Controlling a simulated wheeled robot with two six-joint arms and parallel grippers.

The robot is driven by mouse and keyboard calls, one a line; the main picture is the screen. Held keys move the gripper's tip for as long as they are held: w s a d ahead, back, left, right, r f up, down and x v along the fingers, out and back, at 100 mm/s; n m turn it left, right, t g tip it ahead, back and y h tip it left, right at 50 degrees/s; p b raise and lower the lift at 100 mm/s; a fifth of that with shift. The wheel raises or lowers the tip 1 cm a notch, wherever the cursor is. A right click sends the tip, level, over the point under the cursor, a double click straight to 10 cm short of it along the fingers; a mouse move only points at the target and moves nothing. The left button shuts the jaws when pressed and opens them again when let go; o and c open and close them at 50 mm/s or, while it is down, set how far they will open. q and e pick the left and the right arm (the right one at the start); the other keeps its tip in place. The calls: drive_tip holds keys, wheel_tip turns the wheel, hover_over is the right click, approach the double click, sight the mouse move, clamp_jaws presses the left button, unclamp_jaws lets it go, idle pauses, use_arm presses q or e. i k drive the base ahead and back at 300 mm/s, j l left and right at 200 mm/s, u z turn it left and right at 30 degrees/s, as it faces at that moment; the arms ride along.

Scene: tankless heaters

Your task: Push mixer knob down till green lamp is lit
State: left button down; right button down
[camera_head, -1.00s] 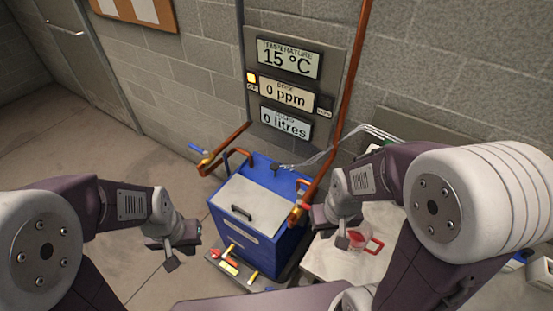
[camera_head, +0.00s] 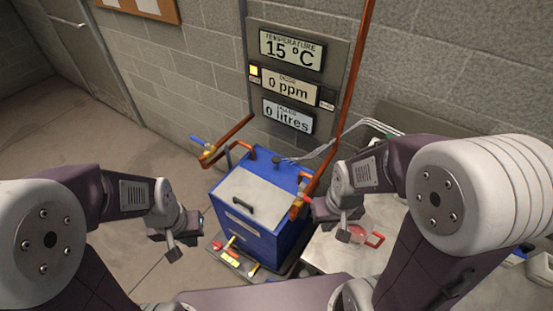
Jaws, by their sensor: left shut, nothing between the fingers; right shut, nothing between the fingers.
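The blue heater box (camera_head: 262,232) stands on the floor by the wall. Small red and yellow levers or knobs (camera_head: 231,253) sit on a low grey plate at its front foot; I cannot tell which control is the mixer knob. On the wall panel, a yellow lamp (camera_head: 253,70) is lit at the left of the 0 ppm display, and the small lamp square (camera_head: 326,105) at its right is dark. No green light shows. My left gripper (camera_head: 174,253) is shut and empty, left of the levers. My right gripper (camera_head: 343,235) is shut and empty, right of the heater.
Displays read 15 °C (camera_head: 290,50), 0 ppm (camera_head: 288,87) and 0 litres (camera_head: 287,115). Copper pipes with a blue-handled valve (camera_head: 199,142) and a red-handled one rise beside the heater. A white table (camera_head: 335,258) with a red-handled clear jug (camera_head: 372,237) stands right. Floor at left is clear.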

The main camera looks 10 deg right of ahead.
sight(275, 160)
drive_tip(key=j, duration=0.45)
drive_tip(key=k+j+z, duration=0.1)
drive_tip(key=j, duration=0.35)
drive_tip(key=i+j, duration=0.25)
drive_tip(key=i+j+z, duration=0.1)
drive_tip(key=i+j, duration=0.15)
drive_tip(key=j, duration=0.15)
drive_tip(key=i+j+z, duration=0.1)
drive_tip(key=j, duration=0.25)
drive_tip(key=i, duration=0.1)
